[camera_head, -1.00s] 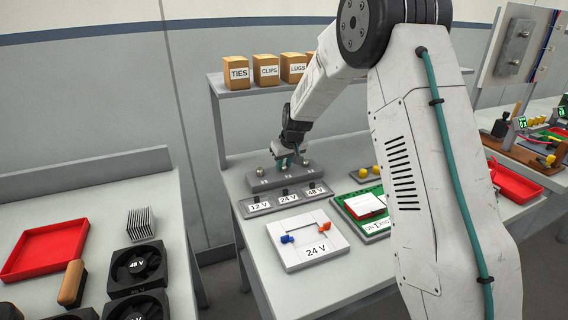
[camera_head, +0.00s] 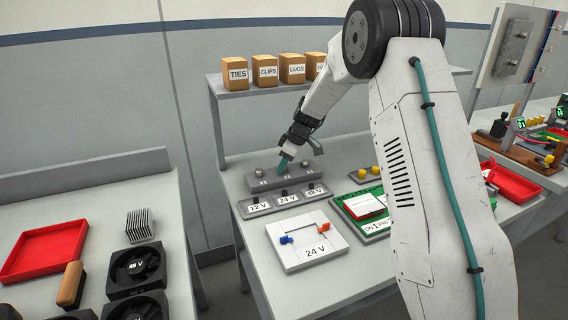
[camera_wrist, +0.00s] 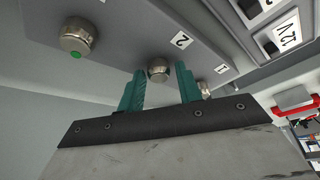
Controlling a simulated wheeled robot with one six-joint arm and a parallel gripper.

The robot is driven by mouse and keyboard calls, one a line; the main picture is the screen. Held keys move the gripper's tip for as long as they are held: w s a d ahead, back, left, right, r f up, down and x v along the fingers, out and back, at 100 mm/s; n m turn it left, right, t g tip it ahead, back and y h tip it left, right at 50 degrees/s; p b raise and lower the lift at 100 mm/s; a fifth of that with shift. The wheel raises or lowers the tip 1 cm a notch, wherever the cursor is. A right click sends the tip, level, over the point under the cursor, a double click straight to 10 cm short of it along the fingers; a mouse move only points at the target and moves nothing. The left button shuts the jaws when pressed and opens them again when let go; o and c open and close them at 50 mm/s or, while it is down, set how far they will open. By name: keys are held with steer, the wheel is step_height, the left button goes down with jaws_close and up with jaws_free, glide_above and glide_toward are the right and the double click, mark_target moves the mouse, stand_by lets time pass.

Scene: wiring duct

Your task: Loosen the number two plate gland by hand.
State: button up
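A dark grey block with several metal glands (camera_head: 248,183) stands at the back of the bench. In the wrist view, the number two plate gland (camera_wrist: 158,70), a silver dome beside the label "2", sits between my teal fingers. My gripper (camera_wrist: 160,82) is open, one finger on each side of that gland with gaps showing. I cannot tell how deep the fingers reach. Another gland (camera_wrist: 78,37) with a green dot is at the left, and the gland by label "1" (camera_wrist: 206,88) is at the right. In the head view my gripper (camera_head: 284,163) is tilted and hides the middle gland.
A strip with 12 V, 24 V and 48 V labels (camera_head: 268,208) lies in front of the block. A white 24 V board (camera_head: 290,260) and a green board (camera_head: 346,211) are nearer. A shelf with boxes (camera_head: 264,71) stands behind.

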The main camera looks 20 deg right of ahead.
stand_by(0.3)
steer(key=m, duration=0.2)
steer(key=m+t+h, duration=0.1)
steer(key=m, duration=0.2)
steer(key=shift+a+h, duration=0.2)
steer(key=shift+h, duration=0.1)
steer(key=m+h, duration=0.1)
steer(key=m, duration=0.2)
steer(key=m+h, duration=0.1)
steer(key=m, duration=0.2)
steer(key=shift+t, duration=0.4)
jaws_close()
steer(key=n, duration=0.2)
steer(key=n+y, duration=0.1)
steer(key=n, duration=0.1)
steer(key=shift+d+n+y, duration=0.1)
steer(key=shift+n+y, duration=0.2)
steer(key=shift+n, duration=0.1)
steer(key=n+y, duration=0.1)
steer(key=n, duration=0.2)
steer(key=n+g+y, duration=0.1)
steer(key=n, duration=0.2)
steer(key=shift+g, duration=0.3)
jaws_free()
